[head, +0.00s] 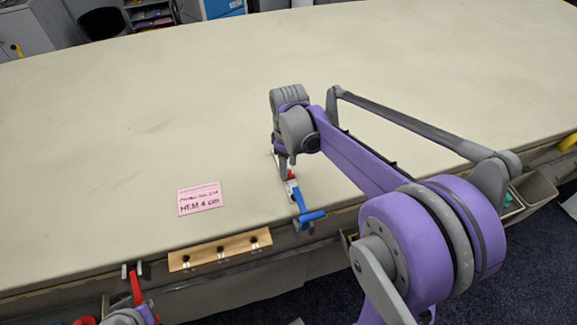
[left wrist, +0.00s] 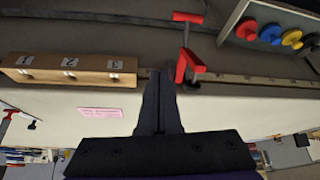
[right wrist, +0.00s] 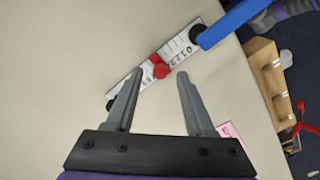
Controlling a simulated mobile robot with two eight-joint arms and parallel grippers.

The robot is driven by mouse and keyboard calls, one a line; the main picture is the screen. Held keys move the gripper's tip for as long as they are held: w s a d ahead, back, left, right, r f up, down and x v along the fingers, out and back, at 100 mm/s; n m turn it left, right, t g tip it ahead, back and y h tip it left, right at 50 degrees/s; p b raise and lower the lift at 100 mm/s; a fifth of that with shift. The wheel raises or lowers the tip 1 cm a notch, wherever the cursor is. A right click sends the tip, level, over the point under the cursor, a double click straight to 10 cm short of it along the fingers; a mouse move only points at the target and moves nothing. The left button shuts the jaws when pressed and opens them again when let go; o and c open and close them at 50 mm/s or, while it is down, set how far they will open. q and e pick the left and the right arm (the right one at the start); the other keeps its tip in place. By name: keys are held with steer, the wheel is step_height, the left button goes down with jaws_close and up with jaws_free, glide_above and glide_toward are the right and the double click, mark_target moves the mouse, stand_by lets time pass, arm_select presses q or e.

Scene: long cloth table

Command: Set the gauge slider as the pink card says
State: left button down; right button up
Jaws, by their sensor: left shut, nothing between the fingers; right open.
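The pink card (head: 201,198) lies flat on the table, reading "HEM 4 cm" on its lower line. The white gauge (right wrist: 181,52) with black numbers and a red slider (right wrist: 159,67) lies near the table's front edge, by a blue clamp (head: 310,216). My right gripper (right wrist: 160,73) is open, its fingertips on either side of the red slider in the picture; I cannot tell whether they touch it. The slider's exact mark is too small to read. My left gripper (left wrist: 160,72) is shut and empty, near the front edge by a red clamp (left wrist: 187,55).
A wooden block (head: 220,249) with holes, labelled 1, 2 and 3 in the left wrist view, is at the front edge between the two clamps. Coloured round knobs (left wrist: 270,34) are in a tray at the left wrist view's top right. The table behind is clear.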

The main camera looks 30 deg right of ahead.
mark_target(289, 171)
arm_select(q)
steer(key=shift+w+r+p, duration=0.15)
steer(key=shift+r+p, duration=0.15)
steer(key=shift+r, duration=0.1)
arm_select(e)
step_height(289, 171, up, 10)
steer(key=shift+f, duration=0.15)
steer(key=shift+s, duration=0.1)
